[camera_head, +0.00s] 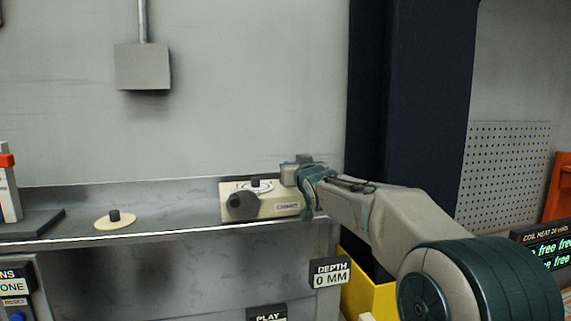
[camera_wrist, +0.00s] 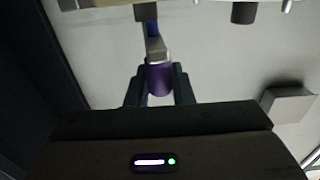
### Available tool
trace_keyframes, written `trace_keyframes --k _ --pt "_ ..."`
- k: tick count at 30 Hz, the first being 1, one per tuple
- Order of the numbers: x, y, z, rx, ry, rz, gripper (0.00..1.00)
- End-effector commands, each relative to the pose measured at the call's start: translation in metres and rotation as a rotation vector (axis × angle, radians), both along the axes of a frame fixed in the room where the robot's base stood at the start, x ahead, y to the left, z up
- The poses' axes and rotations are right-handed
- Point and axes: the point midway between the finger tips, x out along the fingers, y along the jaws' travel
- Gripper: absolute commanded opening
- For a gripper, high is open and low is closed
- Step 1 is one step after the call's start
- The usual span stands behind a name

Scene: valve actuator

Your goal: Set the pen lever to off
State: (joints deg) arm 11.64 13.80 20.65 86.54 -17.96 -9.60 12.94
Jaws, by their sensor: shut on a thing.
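A cream-coloured device (camera_head: 272,209) with a dark round knob and a dial sits on the grey shelf in the head view. My gripper (camera_head: 303,172) is at its right end, and the arm hides whatever lies behind it. In the wrist view my gripper (camera_wrist: 159,82) is shut on the purple end of a lever (camera_wrist: 158,80). I take this to be the pen lever. A blue band and a grey bar run from the purple end up to the device's edge. I cannot read the lever's setting or any off mark.
A round cream disc with a dark knob (camera_head: 115,219) lies on the shelf to the left. A grey wall box (camera_head: 142,66) hangs above. A dark post (camera_head: 415,110) stands behind my arm on the right. A depth sign (camera_head: 330,273) reads 0 MM below the shelf.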

Motion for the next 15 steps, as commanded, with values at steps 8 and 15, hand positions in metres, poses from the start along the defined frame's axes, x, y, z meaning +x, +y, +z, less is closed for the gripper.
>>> trace_keyframes --k 8,15 --pt "0.0021 -0.0125 0.0015 -0.003 -0.003 -0.004 0.0" --pt "0.0025 -0.0138 0.0011 -0.001 -0.003 -0.003 0.0"
